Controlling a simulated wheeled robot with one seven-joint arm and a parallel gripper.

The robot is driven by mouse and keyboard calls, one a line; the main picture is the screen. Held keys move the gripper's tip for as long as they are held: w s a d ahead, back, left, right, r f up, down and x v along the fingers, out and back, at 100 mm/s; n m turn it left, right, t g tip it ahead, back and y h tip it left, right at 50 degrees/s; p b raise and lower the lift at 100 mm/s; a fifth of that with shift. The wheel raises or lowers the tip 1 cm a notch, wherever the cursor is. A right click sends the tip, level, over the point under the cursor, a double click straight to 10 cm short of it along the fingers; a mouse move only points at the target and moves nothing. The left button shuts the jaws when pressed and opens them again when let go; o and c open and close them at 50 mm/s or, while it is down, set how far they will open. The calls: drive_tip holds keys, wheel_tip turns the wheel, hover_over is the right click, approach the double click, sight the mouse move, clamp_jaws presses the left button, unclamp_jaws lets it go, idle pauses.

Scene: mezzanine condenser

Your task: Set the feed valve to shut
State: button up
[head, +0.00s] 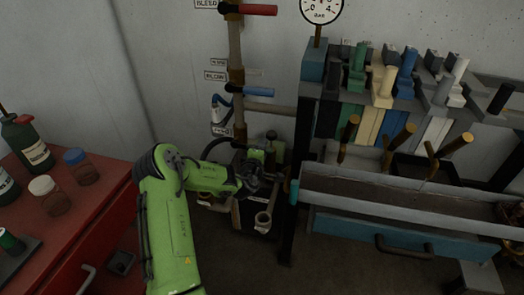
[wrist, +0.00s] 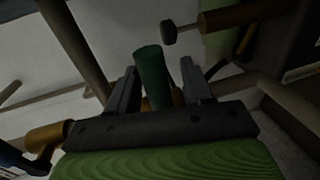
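My gripper (head: 270,177) reaches low in front of the pipework, beside the end of the workbench. In the wrist view, a dark green cylindrical handle (wrist: 153,75) stands between the two fingers of my gripper (wrist: 156,82). A gap shows on its right side, so the fingers look open around it. It looks like a valve handle, but its valve body and exact angle are hidden. In the head view my gripper covers this spot.
Higher on the pipe are a red lever (head: 258,9) and a blue lever (head: 259,91), both pointing right. A gauge (head: 321,9) is above. A workbench with a blue drawer (head: 345,227) stands right, a red cabinet (head: 75,215) with bottles left. Floor shows between them.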

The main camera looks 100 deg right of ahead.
drive_tip(key=b+v, duration=0.3)
drive_tip(key=v, duration=1.2)
drive_tip(key=shift+w+a+r, duration=0.15)
drive_tip(key=shift+a+r, duration=0.05)
drive_tip(key=shift+a, duration=0.1)
